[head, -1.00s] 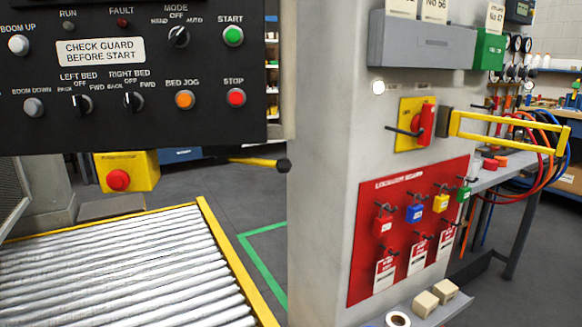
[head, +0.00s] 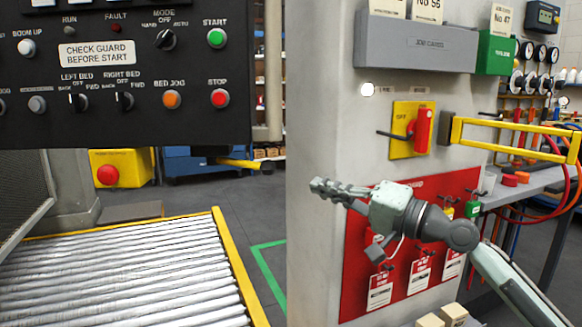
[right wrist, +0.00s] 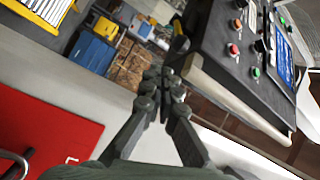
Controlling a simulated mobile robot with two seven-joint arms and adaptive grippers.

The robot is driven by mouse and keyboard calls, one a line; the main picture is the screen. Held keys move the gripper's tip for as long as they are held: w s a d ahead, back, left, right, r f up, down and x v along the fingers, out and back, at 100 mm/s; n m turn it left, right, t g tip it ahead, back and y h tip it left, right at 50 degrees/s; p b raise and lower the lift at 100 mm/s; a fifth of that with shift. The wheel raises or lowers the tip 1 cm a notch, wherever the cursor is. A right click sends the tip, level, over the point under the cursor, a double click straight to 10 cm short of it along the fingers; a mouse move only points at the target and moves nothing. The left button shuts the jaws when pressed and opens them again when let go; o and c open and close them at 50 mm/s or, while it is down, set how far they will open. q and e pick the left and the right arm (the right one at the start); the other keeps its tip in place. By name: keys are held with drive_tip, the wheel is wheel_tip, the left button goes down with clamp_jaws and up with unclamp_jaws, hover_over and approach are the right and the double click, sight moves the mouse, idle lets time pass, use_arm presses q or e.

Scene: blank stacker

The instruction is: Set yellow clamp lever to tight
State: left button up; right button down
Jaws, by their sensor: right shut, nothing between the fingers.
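The yellow clamp lever (head: 236,162) with its dark knob (head: 266,169) juts out to the right from behind the left side, above the roller bed. Its inner end is hidden by the control panel. My right gripper (head: 316,187) is right of the lever and nearer to me, in front of the grey column, pointing left. Its fingers are shut and empty, apart from the lever. In the right wrist view the fingertips (right wrist: 161,74) are together, with a small yellow and dark piece (right wrist: 181,40) beyond them that may be the lever. My left gripper is not in view.
The black control panel (head: 120,125) hangs at upper left, over the roller bed (head: 120,270). The grey column (head: 320,130) carries a red lockout board (head: 355,290) and a red switch on a yellow plate (head: 402,112). Open floor (head: 225,190) shows between bed and column.

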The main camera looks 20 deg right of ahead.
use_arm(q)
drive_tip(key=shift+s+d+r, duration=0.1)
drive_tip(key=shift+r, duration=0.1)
use_arm(e)
drive_tip(key=shift+s+r+y, duration=0.15)
drive_tip(key=shift+r, duration=0.5)
drive_tip(key=shift+s+r+y, duration=0.15)
drive_tip(key=shift+r, duration=0.45)
drive_tip(key=shift+w+a, duration=0.1)
